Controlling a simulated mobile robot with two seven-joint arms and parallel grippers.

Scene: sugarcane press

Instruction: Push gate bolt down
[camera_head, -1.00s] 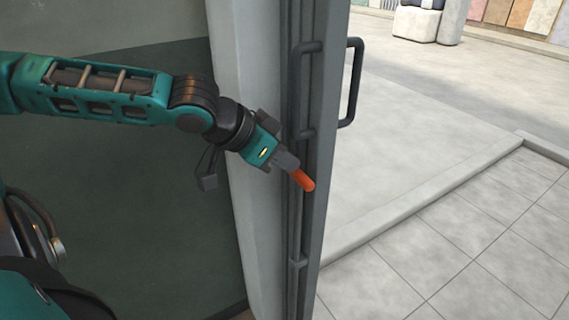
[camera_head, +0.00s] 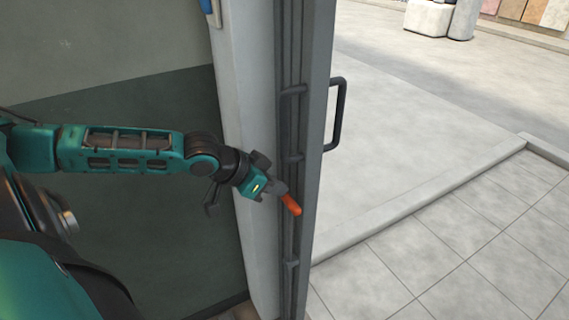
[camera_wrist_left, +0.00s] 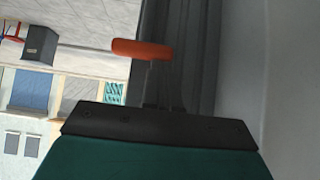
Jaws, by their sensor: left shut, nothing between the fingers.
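The gate bolt shows as an orange grip (camera_head: 291,205) on the dark vertical edge of the gate (camera_head: 320,60), tilted down to the right. My left gripper (camera_head: 281,191) is shut and empty, with its tips right at the upper left end of the orange grip. In the left wrist view the orange grip (camera_wrist_left: 141,49) lies crosswise just beyond the closed fingers (camera_wrist_left: 158,85). I cannot tell for certain whether they touch. The bolt's rod is hard to make out against the dark edge. My right gripper is not in view.
A black pull handle (camera_head: 338,115) stands out from the gate's right side. A grey post (camera_head: 245,130) and a dark green wall panel (camera_head: 120,220) are on the left. Pale paving (camera_head: 440,240) lies open on the right.

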